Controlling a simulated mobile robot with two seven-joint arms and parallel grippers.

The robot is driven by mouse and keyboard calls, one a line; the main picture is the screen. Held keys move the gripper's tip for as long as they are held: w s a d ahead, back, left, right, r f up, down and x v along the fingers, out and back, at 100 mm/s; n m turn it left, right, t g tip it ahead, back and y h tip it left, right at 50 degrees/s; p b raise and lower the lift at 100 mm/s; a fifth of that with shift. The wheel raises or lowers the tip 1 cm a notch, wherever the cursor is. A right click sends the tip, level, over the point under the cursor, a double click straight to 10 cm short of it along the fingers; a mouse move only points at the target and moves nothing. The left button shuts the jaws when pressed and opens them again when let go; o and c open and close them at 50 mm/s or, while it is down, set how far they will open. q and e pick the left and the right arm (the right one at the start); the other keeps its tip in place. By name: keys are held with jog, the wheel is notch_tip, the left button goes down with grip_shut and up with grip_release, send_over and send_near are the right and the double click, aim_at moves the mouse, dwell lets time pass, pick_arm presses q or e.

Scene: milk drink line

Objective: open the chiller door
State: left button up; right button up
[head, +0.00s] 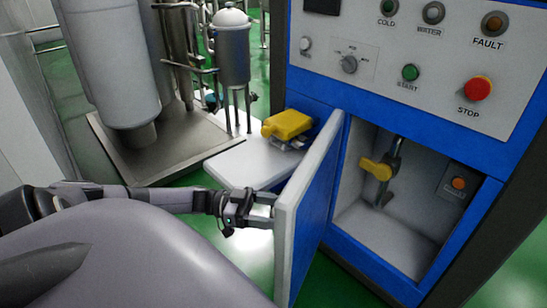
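The chiller door (308,210) is a blue panel with a pale edge, hinged on the front of the blue cabinet. It stands swung out from the cabinet at a wide angle. Behind it the compartment (385,225) is exposed, with a yellow-handled valve (377,169) inside. My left gripper (268,210) is at the door's pale outer side, at about mid-height. Its two fingers are apart with a gap between them. The fingertips are close to the door; whether they touch it I cannot tell. My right gripper is not in view.
A control panel (420,60) with knobs, lamps and a red stop button (477,88) is above the compartment. A yellow object (288,124) lies on a white shelf (235,162) left of the door. Steel tanks (112,60) stand behind. Green floor shows below the door.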

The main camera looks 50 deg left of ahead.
pick_arm(q)
jog(key=v, duration=0.6)
jog(key=shift+a, duration=0.35)
jog(key=shift+s, duration=0.15)
jog(key=shift+c, duration=0.3)
